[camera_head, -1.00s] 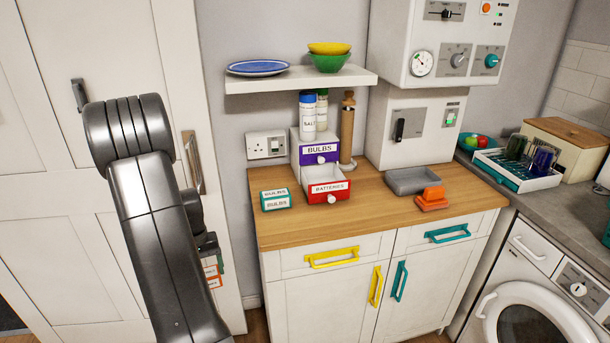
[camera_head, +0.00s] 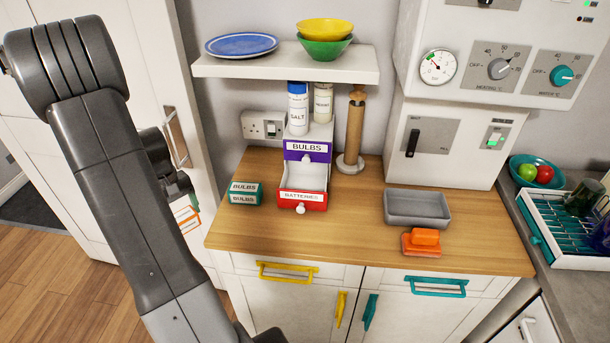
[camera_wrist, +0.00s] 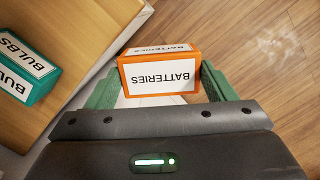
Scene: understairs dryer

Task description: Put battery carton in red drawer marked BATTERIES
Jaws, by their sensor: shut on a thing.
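The orange battery carton (camera_wrist: 158,75), with a white BATTERIES label, is held between the green fingers of my gripper (camera_wrist: 160,88) in the wrist view. Below it lie the counter edge and the wooden floor. In the head view the carton is mostly hidden behind my arm, with a bit of orange and white (camera_head: 187,216) showing left of the counter. The red drawer marked BATTERIES (camera_head: 302,198) is pulled open on the counter, and its visible inside looks empty. It sits under the purple BULBS drawer (camera_head: 307,152), which is shut.
A teal BULBS carton (camera_head: 245,193) stands left of the red drawer. A grey tray (camera_head: 417,208) and an orange object (camera_head: 421,242) lie to the right. A shelf (camera_head: 285,68) with dishes overhangs the drawers. The counter front (camera_head: 340,250) is clear.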

